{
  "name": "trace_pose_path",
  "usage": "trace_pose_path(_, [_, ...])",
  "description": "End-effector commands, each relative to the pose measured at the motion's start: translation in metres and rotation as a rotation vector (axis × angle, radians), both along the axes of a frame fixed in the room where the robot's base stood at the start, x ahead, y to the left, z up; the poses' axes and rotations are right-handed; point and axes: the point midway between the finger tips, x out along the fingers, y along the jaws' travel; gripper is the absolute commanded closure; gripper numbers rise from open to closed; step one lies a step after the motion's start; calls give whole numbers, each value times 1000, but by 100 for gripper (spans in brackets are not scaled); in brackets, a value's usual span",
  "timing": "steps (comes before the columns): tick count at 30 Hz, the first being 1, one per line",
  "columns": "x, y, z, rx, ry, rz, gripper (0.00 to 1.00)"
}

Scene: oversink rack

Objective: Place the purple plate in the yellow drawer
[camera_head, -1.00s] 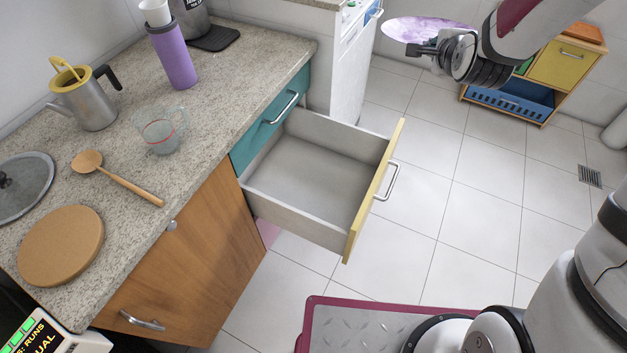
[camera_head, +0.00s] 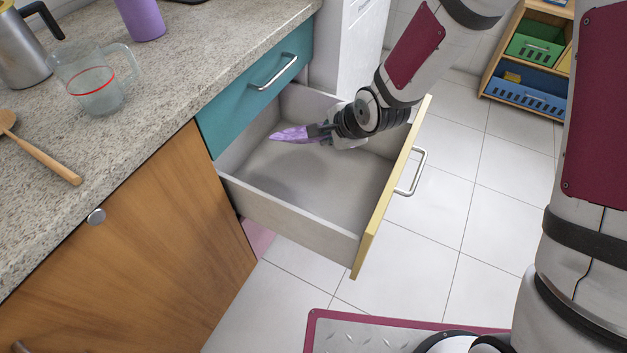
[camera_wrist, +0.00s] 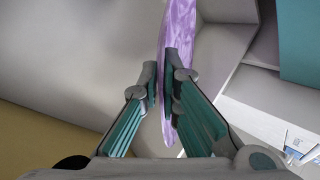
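The purple plate (camera_head: 297,134) is in my gripper (camera_head: 322,131), over the back part of the open yellow-fronted drawer (camera_head: 384,205). In the wrist view the plate (camera_wrist: 180,35) shows nearly edge-on between the two fingers of my gripper (camera_wrist: 166,88), which are closed on it. The plate is tilted, and part of it is hidden by the gripper in the head view. It hangs within the drawer's outline; I cannot tell whether it touches the drawer floor. The drawer is pulled out and otherwise looks empty.
A teal drawer (camera_head: 262,85) is shut beside the open one, under the counter. A measuring cup (camera_head: 93,85), a wooden spoon (camera_head: 38,150) and a purple bottle (camera_head: 141,17) stand or lie on the counter. The tiled floor right of the drawer is clear.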

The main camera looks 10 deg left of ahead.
Motion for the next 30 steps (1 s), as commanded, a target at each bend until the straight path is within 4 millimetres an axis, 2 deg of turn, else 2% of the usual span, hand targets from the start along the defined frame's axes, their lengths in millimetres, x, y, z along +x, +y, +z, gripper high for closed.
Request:
trace_pose_path(6, [-2,2,-41,-1,5,6,100])
trace_pose_path(9, [-2,2,-54,-1,4,6,100])
trace_pose_path(16, [-1,2,-70,0,3,4,100])
trace_pose_path(23, [-1,2,-99,-1,3,5,100])
trace_pose_path(30, [-1,1,-99,0,2,2,100])
